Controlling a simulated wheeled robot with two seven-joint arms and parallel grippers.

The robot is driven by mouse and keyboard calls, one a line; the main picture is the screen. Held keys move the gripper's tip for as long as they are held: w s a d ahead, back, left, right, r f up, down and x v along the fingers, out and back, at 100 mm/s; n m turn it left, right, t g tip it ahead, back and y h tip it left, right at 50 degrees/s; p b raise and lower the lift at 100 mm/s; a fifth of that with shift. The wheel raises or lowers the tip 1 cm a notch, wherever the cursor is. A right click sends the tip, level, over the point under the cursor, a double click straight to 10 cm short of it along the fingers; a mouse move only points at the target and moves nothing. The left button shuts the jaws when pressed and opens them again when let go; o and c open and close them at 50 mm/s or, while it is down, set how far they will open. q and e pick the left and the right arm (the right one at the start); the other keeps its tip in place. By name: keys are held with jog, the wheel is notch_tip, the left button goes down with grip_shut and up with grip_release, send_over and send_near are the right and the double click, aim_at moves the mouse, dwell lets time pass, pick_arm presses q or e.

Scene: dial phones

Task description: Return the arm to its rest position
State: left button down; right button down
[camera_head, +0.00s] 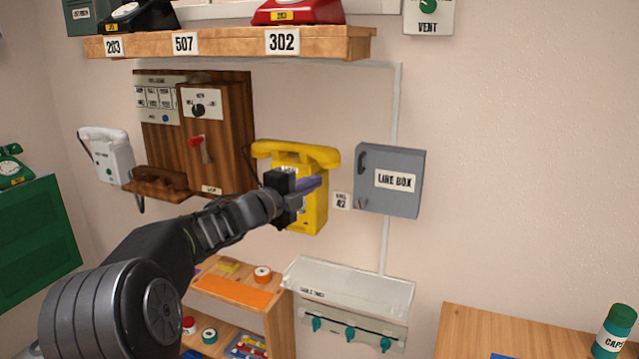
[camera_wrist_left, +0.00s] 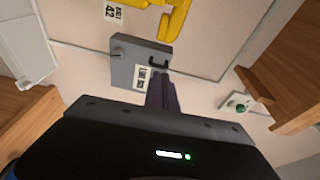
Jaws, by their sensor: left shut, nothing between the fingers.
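My left arm comes in from the lower left in the head view. Its gripper (camera_head: 314,183) is shut and empty, in front of the yellow wall phone (camera_head: 318,212) and hiding part of it. I cannot tell whether it touches the phone. In the left wrist view the shut purple-grey fingers (camera_wrist_left: 161,95) point toward the grey line box (camera_wrist_left: 140,62), with the yellow phone (camera_wrist_left: 174,20) at the top edge. My right gripper is in neither view.
The wooden shelf (camera_head: 230,44) with phones is above. The grey line box (camera_head: 390,180) is right of the yellow phone. A white tray (camera_head: 350,290), a low wooden shelf unit (camera_head: 278,325) and a table (camera_head: 520,335) are below. The right wall is bare.

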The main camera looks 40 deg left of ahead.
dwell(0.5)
pick_arm(q)
jog(key=w+d+f+n+g+h, duration=0.1)
jog(key=w+d+f+n+g, duration=0.3)
jog(key=f, duration=0.6)
jog(key=w+d+f+n+t, duration=0.15)
jog(key=d+f, duration=0.35)
jog(key=f, duration=0.6)
jog(key=s+d+f+n+g+h, duration=0.1)
jog(key=d+f+n+g, duration=0.15)
jog(key=d+f, duration=0.45)
jog(key=s+d+f+n+g, duration=0.2)
jog(key=d+f+n, duration=0.15)
jog(key=f, duration=0.65)
jog(key=s+d+f+n+g+h, duration=0.2)
jog(key=s+d+f+n+g, duration=0.3)
jog(key=s+d+f, duration=1.15)
jog(key=s+d+f+n+g+h, duration=0.1)
jog(key=s+d+f+n+g, duration=0.15)
jog(key=s+d, duration=0.45)
jog(key=s+d+f+n+g+h, duration=0.1)
jog(key=s+d+f+g, duration=0.2)
jog(key=s, duration=0.7)
jog(key=shift+w+d+r+m+t, duration=0.15)
jog(key=shift+w+d+r+m, duration=0.2)
jog(key=shift+w+d, duration=0.3)
jog(key=shift+w+d+r+m+t, duration=0.1)
jog(key=shift+w+d+r+m, duration=0.25)
jog(key=shift+w+d, duration=0.25)
